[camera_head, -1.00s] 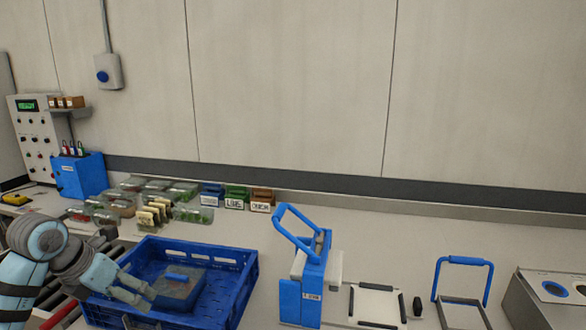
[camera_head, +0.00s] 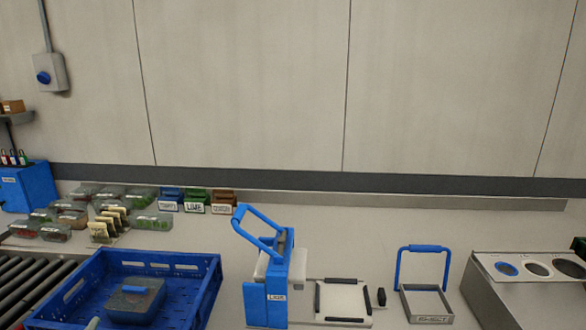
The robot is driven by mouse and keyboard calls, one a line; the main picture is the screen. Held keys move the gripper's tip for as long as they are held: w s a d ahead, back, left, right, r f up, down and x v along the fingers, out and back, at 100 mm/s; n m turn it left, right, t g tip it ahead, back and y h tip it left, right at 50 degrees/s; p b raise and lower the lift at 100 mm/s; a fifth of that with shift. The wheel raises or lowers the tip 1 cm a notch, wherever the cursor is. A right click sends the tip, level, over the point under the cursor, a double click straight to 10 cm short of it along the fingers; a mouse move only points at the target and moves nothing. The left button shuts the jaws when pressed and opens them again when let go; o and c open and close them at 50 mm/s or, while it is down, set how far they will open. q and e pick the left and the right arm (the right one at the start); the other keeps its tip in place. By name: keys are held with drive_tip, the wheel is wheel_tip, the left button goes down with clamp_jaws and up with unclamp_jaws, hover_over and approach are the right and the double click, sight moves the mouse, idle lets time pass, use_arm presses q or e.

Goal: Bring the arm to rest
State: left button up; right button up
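Only a small pale tip, seemingly of my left gripper (camera_head: 92,324), shows at the bottom edge of the head view, at the front of the blue crate (camera_head: 205,292). Whether its fingers are open or shut is hidden below the frame. Inside the crate lies a lidded container (camera_head: 135,300) with a blue handle; the tip is apart from it in the picture. My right gripper is not in view.
A blue sealing-press-like device (camera_head: 266,290) with a raised lever stands right of the crate. Further right are a flat frame (camera_head: 345,318), a blue-handled tray (camera_head: 426,303) and a metal box with holes (camera_head: 520,270). Rollers (camera_head: 30,285) lie left. Several clear containers (camera_head: 140,198) stand behind.

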use_arm(q)
drive_tip(key=s+f+n+g, duration=0.3)
drive_tip(key=s+f+g, duration=0.4)
drive_tip(key=f, duration=0.5)
drive_tip(key=s+d+f+g+h, duration=0.1)
drive_tip(key=s+d+f+g, duration=0.15)
drive_tip(key=s, duration=0.25)
drive_tip(key=s+d+f+n+g+h, duration=0.1)
drive_tip(key=s+d+f+g+h, duration=0.1)
drive_tip(key=s+d+f, duration=0.3)
drive_tip(key=s+d+f+g+h, duration=0.1)
drive_tip(key=s+f+g, duration=0.1)
drive_tip(key=s, duration=0.4)
wheel_tip(320, 180, down, 18)
drive_tip(key=a+g, duration=0.1)
drive_tip(key=a, duration=0.2)
drive_tip(key=s+f+g, duration=0.1)
drive_tip(key=s+f, duration=1.2)
drive_tip(key=s, duration=0.2)
drive_tip(key=shift+a+f+n, duration=0.15)
drive_tip(key=shift+f+n, duration=0.2)
drive_tip(key=shift+n, duration=0.05)
drive_tip(key=shift+w, duration=0.1)
